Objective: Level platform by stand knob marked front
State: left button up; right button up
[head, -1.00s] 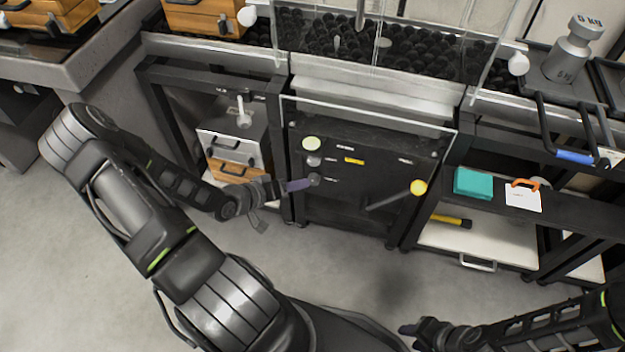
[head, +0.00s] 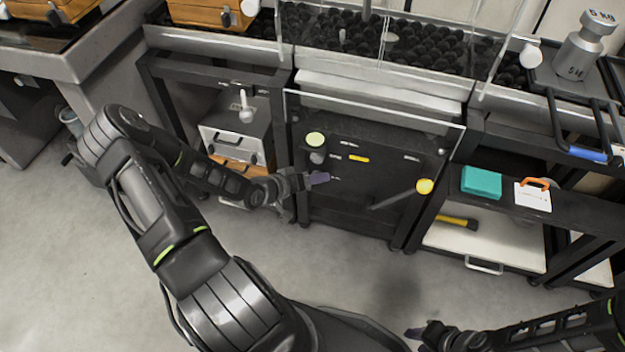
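A dark stand panel (head: 380,222) faces me below a clear sheet. At its upper left are a pale green knob (head: 315,139) and a grey knob (head: 317,157) under it, with small labels beside them too small to read. A lever with a yellow end (head: 424,186) is at the panel's right. My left gripper (head: 318,178) points right, just below the grey knob and in front of the panel. I cannot tell whether it touches anything or how its fingers stand. My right gripper (head: 414,333) is low in front, away from the stand; its finger opening is unclear.
A clear-walled box of black balls (head: 430,50) is above the panel. A drawer unit (head: 232,143) stands left; a shelf with a teal box (head: 481,182) and a yellow-handled tool (head: 458,222) is at right. The floor (head: 380,285) in front is clear.

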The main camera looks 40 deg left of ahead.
pick_arm(q)
grip_shut()
dwell(0.4)
jog(key=shift+d+r+y, duration=0.1)
jog(key=shift+y, duration=0.2)
jog(key=shift+w+d+m+g+y+p, duration=0.1)
jog(key=shift+d+m+g+y+p, duration=0.1)
jog(key=shift+m+g+y, duration=0.8)
jog(key=shift+d+m+g+y+p, duration=0.15)
jog(key=shift+m+y, duration=0.55)
jog(key=shift+y, duration=0.8)
jog(key=shift+a, duration=0.1)
grip_release()
